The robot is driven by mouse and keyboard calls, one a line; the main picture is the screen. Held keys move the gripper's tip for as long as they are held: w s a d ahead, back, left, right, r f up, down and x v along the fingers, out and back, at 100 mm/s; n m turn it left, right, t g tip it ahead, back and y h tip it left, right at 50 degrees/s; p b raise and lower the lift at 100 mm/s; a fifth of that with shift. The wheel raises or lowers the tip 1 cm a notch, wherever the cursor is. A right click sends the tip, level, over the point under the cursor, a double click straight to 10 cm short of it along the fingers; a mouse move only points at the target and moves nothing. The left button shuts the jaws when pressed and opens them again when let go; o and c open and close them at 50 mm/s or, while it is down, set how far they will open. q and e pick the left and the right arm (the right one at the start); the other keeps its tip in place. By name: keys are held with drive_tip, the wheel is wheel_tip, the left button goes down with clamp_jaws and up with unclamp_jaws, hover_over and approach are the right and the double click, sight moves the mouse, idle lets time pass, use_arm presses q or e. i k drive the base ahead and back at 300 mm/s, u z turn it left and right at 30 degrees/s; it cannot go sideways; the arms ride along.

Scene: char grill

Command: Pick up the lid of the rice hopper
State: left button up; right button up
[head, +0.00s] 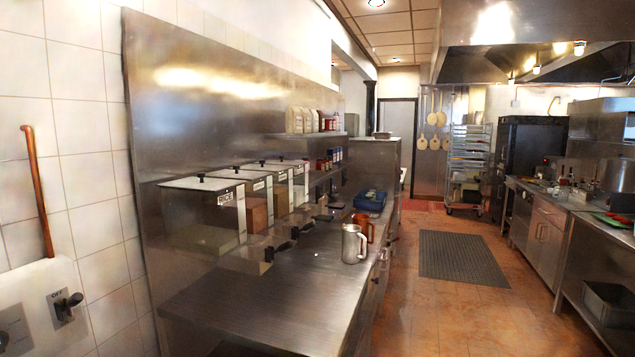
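The rice hopper (233,221) is the nearest of a row of hoppers on the steel counter at the left, against the steel wall panel. Its front has a white label that seems to read RICE. Its lid (186,184) is a flat, pale panel with a small black knob (200,178) on top. The lid lies flat and closed on the hopper. Neither of my grippers shows in the head view.
More hoppers with knobbed lids (263,164) stand behind it. A metal pitcher (351,246) and a reddish-brown pitcher (362,228) stand near the counter's right edge. The counter front (270,300) is bare. The floor aisle with a dark mat (463,256) is clear.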

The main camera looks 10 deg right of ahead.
sight(200, 184)
drive_tip(key=z, duration=0.45)
drive_tip(key=i, duration=1)
